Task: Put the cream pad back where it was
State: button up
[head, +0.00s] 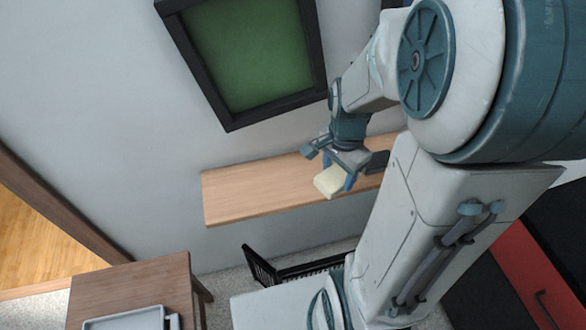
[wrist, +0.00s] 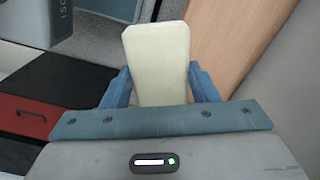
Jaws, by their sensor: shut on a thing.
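The cream pad (head: 330,182) is a small pale block held at the end of my arm. My gripper (head: 344,172) is shut on it, and the pad shows over the wooden wall shelf (head: 250,193), near the shelf's front edge. In the wrist view the cream pad (wrist: 157,62) stands out between the two blue fingers of my gripper (wrist: 160,88). The wooden surface shows to the right of the pad there. I cannot tell whether the pad touches the shelf.
A dark-framed green picture (head: 250,50) hangs above the shelf. A brown table (head: 135,285) with a grey tray (head: 125,322) is at lower left. A black rack (head: 262,266) stands below the shelf. A red-fronted cabinet (head: 530,270) is at right. The shelf's left part is bare.

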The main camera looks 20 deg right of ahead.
jog(key=p, duration=0.1)
send_over(297, 183)
notch_tip(297, 183, down, 7)
jog(key=shift+s+r, duration=0.1)
jog(key=shift+r, duration=0.05)
jog(key=shift+f+p, duration=0.35)
jog(key=shift+f, duration=1.7)
jog(key=o, duration=0.9)
